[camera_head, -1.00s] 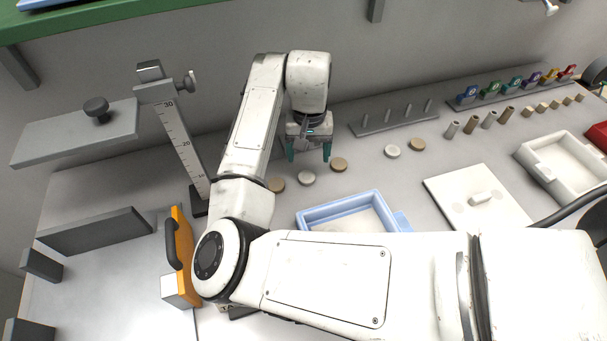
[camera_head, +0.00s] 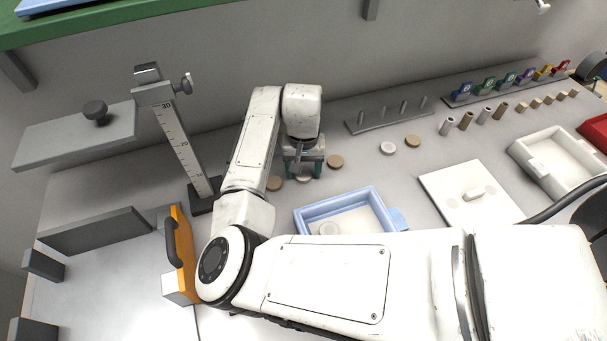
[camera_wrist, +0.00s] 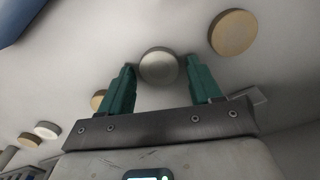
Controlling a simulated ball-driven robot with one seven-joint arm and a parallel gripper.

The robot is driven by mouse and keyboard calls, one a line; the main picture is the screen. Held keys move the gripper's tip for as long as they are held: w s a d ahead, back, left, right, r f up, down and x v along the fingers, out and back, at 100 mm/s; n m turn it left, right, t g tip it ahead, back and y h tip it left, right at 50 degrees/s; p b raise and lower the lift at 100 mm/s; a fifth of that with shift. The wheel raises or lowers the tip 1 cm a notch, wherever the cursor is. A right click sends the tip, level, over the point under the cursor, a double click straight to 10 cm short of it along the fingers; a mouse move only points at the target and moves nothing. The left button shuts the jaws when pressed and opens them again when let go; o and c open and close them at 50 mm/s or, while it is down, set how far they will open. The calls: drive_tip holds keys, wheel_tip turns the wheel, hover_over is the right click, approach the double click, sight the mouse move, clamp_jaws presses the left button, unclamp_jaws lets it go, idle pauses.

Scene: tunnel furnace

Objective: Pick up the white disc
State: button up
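A white disc (camera_head: 304,179) lies on the bench between two tan discs and is partly hidden by my gripper (camera_head: 303,170) in the head view. In the wrist view the white disc (camera_wrist: 158,66) sits between the tips of my two green fingers, with the fingers apart on either side of it. My gripper is open and low over the disc; I cannot tell whether a finger touches it.
Tan discs lie close by on the left (camera_head: 274,184) and right (camera_head: 336,162). A grey peg rack (camera_head: 390,118) stands behind to the right. A ruler post (camera_head: 182,140) stands to the left, and an orange handled block (camera_head: 180,250) is at front left.

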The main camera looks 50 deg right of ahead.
drive_tip(key=c, duration=0.9)
drive_tip(key=shift+o, duration=0.2)
drive_tip(key=shift+r, duration=0.2)
